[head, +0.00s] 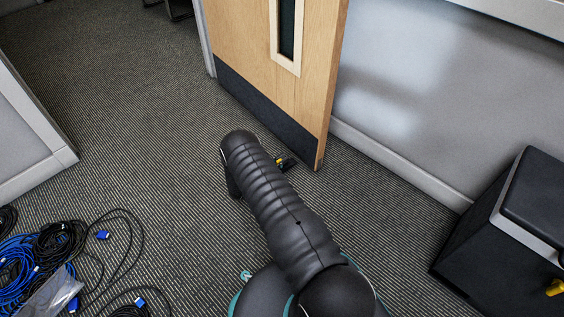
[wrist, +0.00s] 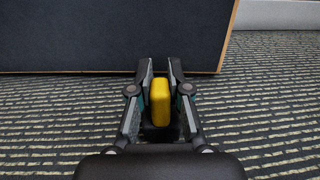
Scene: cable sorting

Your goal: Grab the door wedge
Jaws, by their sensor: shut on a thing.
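The door wedge (wrist: 160,103) is yellow with a dark part below it. In the wrist view it sits between the two fingers of my gripper (wrist: 160,80), which is shut on it. The gripper is low over the carpet, in front of the dark kick plate at the bottom of the door (wrist: 70,38). In the head view a small yellow bit of the wedge (head: 280,161) shows beside my arm, near the lower edge of the door (head: 245,45). My arm hides most of the gripper there.
A wooden door with a narrow window stands open ahead. Blue and black cables (head: 50,245) lie on the carpet at the lower left. A black box (head: 500,230) stands at the right by the grey wall (head: 430,110). Carpet left of the door is clear.

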